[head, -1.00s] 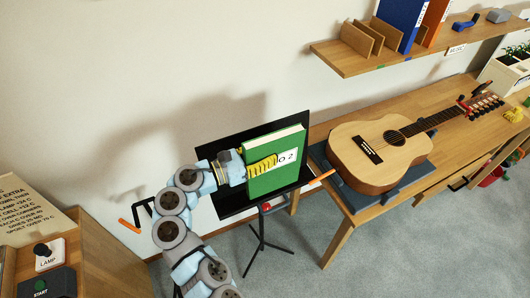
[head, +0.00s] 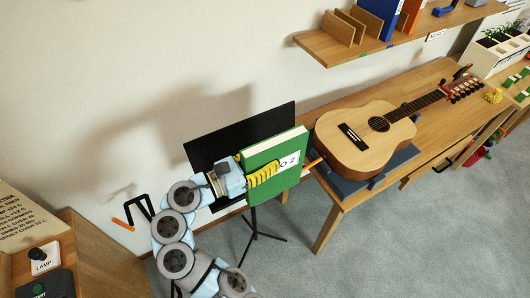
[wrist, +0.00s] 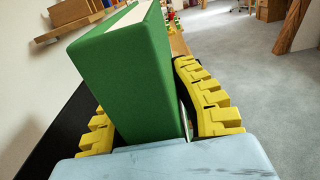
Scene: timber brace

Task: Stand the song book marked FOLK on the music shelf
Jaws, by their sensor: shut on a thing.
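My gripper (head: 264,174) is shut on a green book (head: 262,156), its yellow fingers on either side of it. The wrist view shows the green book (wrist: 125,85) tilted between the fingers, pale page edges at the top. Its white label is partly covered by a finger; I read only "O 2", so I cannot tell whether it says FOLK. The book is held in front of the right part of a black music stand (head: 225,138). The wall shelf (head: 350,50) at the top holds wooden dividers (head: 350,22), a blue book (head: 393,18) and an orange one (head: 411,15).
A guitar (head: 350,140) lies on a dark support on the wooden bench (head: 425,85), right of the book. An orange-tipped peg (head: 313,163) is close to the book's right side. A cabinet with a lamp switch (head: 42,258) is at lower left. Floor is open at lower right.

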